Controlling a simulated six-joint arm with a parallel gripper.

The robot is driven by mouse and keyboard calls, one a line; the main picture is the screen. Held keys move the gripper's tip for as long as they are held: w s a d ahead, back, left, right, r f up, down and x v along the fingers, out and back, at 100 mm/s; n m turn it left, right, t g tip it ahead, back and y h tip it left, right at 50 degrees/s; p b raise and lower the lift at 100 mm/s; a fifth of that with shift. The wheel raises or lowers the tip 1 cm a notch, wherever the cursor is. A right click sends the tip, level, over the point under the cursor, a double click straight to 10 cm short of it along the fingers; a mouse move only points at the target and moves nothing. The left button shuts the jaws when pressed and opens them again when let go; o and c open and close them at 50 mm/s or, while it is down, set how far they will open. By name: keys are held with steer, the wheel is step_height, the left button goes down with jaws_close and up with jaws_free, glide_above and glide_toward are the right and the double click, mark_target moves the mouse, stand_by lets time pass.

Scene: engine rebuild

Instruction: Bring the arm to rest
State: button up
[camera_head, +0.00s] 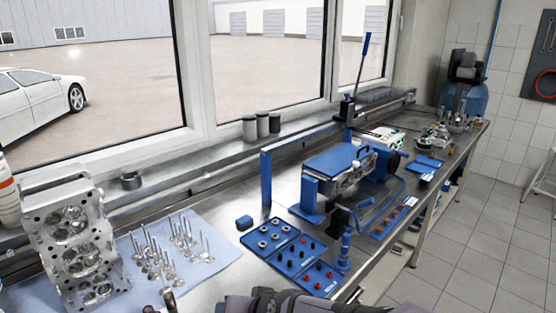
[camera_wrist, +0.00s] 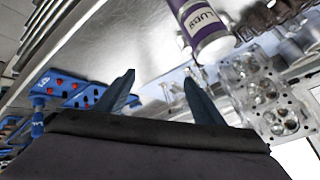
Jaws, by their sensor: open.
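My gripper (camera_wrist: 158,92) shows in the wrist view with its two dark fingers spread apart and nothing between them. The cylinder head (camera_head: 75,240) stands at the left of the bench in the head view. It also shows at the right of the wrist view (camera_wrist: 265,95). A can with a purple label (camera_wrist: 205,30) appears beyond the fingers in the wrist view.
Several valves (camera_head: 165,255) stand on a light blue cloth (camera_head: 220,249) beside the cylinder head. Blue trays (camera_head: 270,238) with small parts lie mid-bench. A blue machine (camera_head: 338,165) stands behind them. Three grey canisters (camera_head: 262,125) stand on the window sill.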

steer(key=s+d+f+g+h, duration=0.2)
steer(key=s+d, duration=0.5)
steer(key=d, duration=0.4)
steer(key=s+d+f+g+h, duration=0.3)
steer(key=s+d+f, duration=0.3)
steer(key=d, duration=0.5)
steer(key=shift+s+d+f+g+p, duration=0.25)
steer(key=shift+s+d+g+p, duration=0.15)
steer(key=shift+s+g, duration=0.45)
steer(key=shift+w, duration=0.1)
